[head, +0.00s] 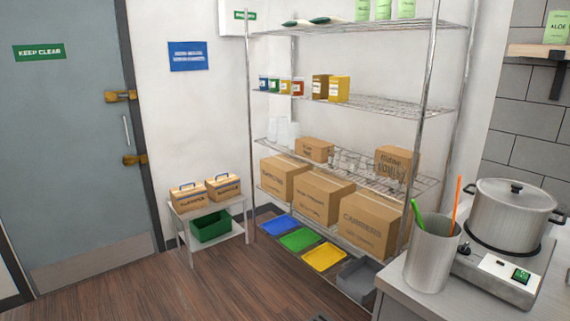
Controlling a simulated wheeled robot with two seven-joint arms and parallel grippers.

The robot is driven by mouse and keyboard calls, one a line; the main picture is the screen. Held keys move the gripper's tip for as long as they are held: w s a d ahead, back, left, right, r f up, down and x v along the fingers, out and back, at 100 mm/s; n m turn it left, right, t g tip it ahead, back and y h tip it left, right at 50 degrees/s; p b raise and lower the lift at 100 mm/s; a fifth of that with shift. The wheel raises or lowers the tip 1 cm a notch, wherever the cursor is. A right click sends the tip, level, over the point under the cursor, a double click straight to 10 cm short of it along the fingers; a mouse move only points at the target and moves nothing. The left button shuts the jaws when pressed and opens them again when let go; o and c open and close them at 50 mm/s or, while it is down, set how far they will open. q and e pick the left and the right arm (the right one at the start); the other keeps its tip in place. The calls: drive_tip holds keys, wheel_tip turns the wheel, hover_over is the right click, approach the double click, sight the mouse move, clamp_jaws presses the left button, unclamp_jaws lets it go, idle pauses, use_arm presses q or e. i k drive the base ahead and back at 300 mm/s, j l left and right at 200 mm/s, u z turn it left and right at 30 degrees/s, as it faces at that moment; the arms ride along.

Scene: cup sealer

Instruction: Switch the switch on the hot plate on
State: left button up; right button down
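The hot plate (492,272) stands on the grey counter at the lower right. Its front panel carries a small green switch (521,275); I cannot tell its position at this size. A lidded steel pot (510,217) sits on top of the hot plate. Neither of my grippers shows in the head view.
A metal canister (432,256) with a green and an orange utensil stands on the counter (460,304), just left of the hot plate. A wire shelf rack (372,105) with cardboard boxes stands behind. Open wooden floor (180,285) lies at the left, before a grey door (62,130).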

sight(521, 276)
drive_tip(key=z, duration=1.3)
drive_tip(key=i+l+u, duration=0.1)
drive_tip(key=i+l, duration=0.25)
drive_tip(key=i+l+u, duration=0.1)
drive_tip(key=i+l, duration=0.2)
drive_tip(key=l, duration=0.15)
